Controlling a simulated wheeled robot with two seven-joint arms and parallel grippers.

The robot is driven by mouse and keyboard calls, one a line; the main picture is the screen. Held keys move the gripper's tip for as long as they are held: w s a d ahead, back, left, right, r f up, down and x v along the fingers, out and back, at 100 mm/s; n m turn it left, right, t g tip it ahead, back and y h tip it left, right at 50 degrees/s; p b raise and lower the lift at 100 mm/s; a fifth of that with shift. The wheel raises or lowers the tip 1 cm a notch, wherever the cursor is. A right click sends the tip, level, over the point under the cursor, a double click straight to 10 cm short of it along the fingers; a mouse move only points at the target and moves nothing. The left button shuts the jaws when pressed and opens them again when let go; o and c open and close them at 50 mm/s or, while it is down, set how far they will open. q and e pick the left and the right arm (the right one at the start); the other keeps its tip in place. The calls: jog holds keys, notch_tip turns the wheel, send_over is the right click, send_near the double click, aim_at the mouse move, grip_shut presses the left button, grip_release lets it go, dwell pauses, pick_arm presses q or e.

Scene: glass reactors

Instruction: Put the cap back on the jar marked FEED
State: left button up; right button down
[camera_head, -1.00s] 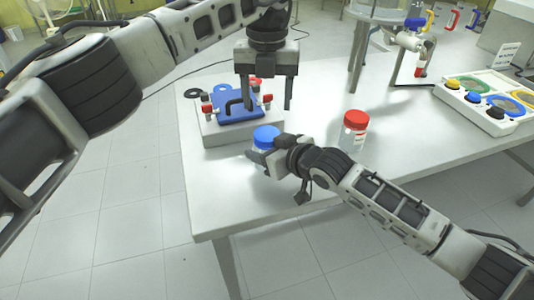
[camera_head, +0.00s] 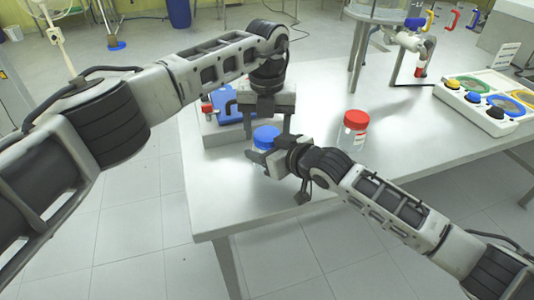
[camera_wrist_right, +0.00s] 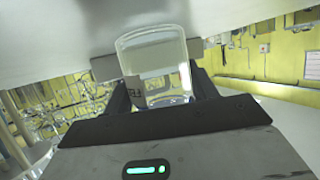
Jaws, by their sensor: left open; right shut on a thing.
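A blue cap (camera_head: 266,133) sits at the top of a clear jar, near the left front of the table. My right gripper (camera_head: 262,158) is shut on this jar from the right and low, hiding most of it in the head view. The clear jar (camera_wrist_right: 155,62) shows between the fingers in the right wrist view, its label partly hidden and not readable with certainty. My left gripper (camera_head: 266,124) is open, pointing down, with its fingers either side of the blue cap. I cannot tell whether they touch it or whether the cap is fully seated.
A red-capped jar (camera_head: 355,130) stands to the right of my grippers. Behind my left gripper is a pale block with a blue part (camera_head: 228,104). A panel of coloured buttons (camera_head: 487,104) lies at the right.

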pick_arm(q)
jog(key=c, duration=0.8)
jog(key=o, duration=1.1)
jog(key=shift+r, duration=0.1)
notch_tip(320, 180, up, 4)
jog(key=shift+r, duration=0.2)
jog(key=shift+c, duration=1.3)
notch_tip(320, 180, up, 4)
jog(key=shift+f, duration=0.25)
jog(key=shift+c, duration=0.2)
